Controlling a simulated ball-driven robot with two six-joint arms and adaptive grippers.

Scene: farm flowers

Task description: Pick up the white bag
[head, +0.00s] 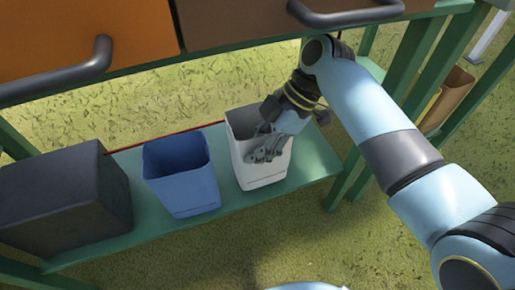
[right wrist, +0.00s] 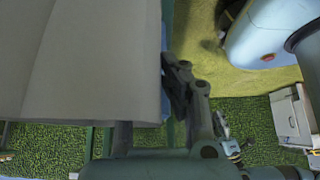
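The white bag (head: 263,178) is a pale, box-shaped, open-topped container standing upright on a green shelf. My right gripper (head: 266,150) is at its near side, with the dark fingers overlapping its front face and rim in the head view. In the right wrist view a large white surface (right wrist: 75,60) fills the upper left. One finger of my right gripper (right wrist: 155,95) lies right beside its edge. The other finger runs behind that surface, so its tip is hidden. I cannot tell whether the fingers clamp the bag. My left gripper is not in view.
A blue bin (head: 182,175) and a large dark grey box (head: 65,195) stand left of the white bag on the green shelf (head: 115,235). Orange and brown drawers with dark handles overhang the shelf. Green posts stand to the right, and grass lies in front.

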